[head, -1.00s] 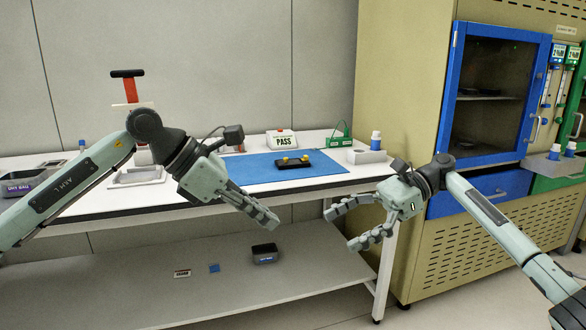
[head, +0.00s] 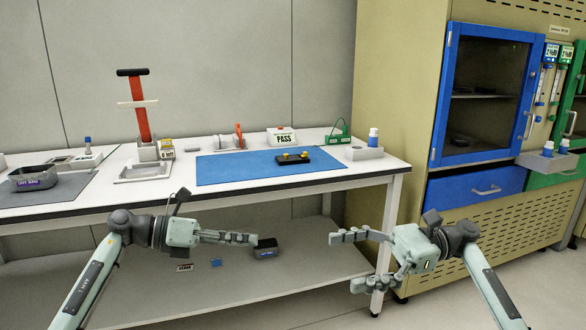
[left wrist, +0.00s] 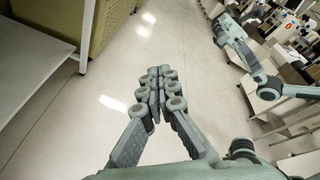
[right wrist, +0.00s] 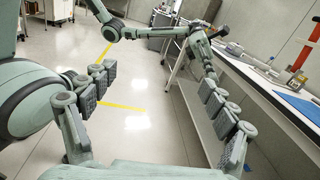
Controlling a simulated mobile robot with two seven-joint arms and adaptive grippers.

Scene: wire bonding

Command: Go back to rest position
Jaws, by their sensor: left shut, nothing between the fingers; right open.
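My left gripper (head: 252,239) is shut and empty in the head view, in front of the bench and below its top edge, pointing right. In the left wrist view its fingers (left wrist: 158,75) are pressed together over the bare floor. My right gripper (head: 342,262) is open and empty in front of the bench's right legs, pointing left. Neither gripper touches anything in view.
A lower shelf (head: 220,290) holds a dark bin (head: 266,247). A blue-doored cabinet (head: 487,95) stands right.

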